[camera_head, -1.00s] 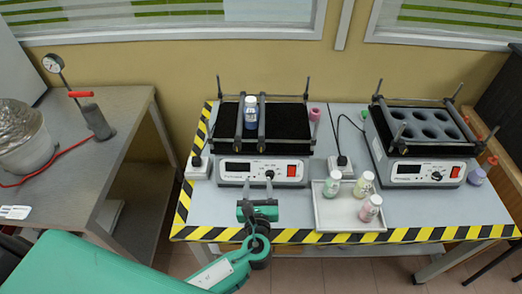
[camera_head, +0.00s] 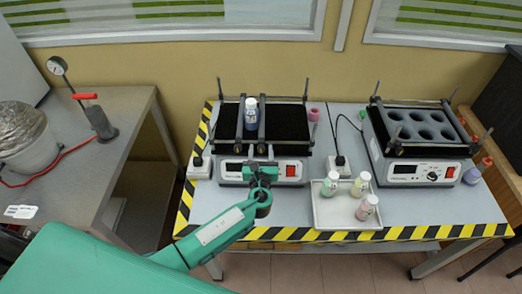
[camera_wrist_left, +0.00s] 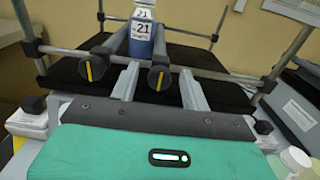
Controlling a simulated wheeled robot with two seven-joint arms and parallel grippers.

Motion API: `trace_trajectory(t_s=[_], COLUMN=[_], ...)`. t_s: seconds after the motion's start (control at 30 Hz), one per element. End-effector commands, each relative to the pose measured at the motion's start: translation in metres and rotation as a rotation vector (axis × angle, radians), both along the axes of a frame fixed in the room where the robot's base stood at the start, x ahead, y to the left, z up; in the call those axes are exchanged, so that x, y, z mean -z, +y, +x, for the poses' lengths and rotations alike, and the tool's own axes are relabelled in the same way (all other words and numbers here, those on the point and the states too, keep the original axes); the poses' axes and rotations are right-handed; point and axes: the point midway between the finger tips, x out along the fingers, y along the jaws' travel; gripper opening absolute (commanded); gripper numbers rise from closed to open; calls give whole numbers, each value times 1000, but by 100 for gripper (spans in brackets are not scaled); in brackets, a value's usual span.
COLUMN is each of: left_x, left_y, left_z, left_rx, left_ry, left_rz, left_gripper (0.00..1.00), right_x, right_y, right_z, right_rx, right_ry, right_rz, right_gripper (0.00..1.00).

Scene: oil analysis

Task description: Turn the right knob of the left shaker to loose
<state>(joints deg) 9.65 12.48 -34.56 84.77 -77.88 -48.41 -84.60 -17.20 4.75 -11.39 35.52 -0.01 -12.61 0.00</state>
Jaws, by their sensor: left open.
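The left shaker (camera_head: 232,170) stands on the table with a black top and two clamp bars. That view shows two black knobs at the bar ends, the left knob (camera_wrist_left: 92,68) and the right knob (camera_wrist_left: 160,77), each with a near-upright yellow mark. My left gripper (camera_head: 262,153) is open at the shaker's front. Its fingers (camera_wrist_left: 160,84) lie either side of the right knob; contact cannot be told. My right gripper is not in view.
A white tray (camera_head: 327,218) with several small bottles lies right of my left gripper. A second shaker (camera_head: 405,170) stands farther right. Thin upright posts rise at the left shaker's corners. A side bench (camera_head: 100,160) is at the left.

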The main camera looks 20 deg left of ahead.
Motion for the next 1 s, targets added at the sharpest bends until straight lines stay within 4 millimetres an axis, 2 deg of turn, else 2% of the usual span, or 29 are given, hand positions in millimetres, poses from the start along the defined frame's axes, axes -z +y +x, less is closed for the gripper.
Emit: trace_trajectory(t_s=[0.27,0.4,0.5,0.77,1.0], left_x=[0,0,0,2,4], left_y=[0,0,0,0,0], left_z=[1,1,1,1,0], left_rx=[0,0,0,0,1], left_ry=[0,0,0,-7,-38], left_rz=[-1,-1,-1,-24,-137], left_gripper=[47,19,3,3,3], right_x=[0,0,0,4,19], right_y=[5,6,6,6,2], right_z=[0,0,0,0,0], right_rx=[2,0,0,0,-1], right_ry=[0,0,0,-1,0], right_rz=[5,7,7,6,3], right_gripper=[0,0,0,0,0])
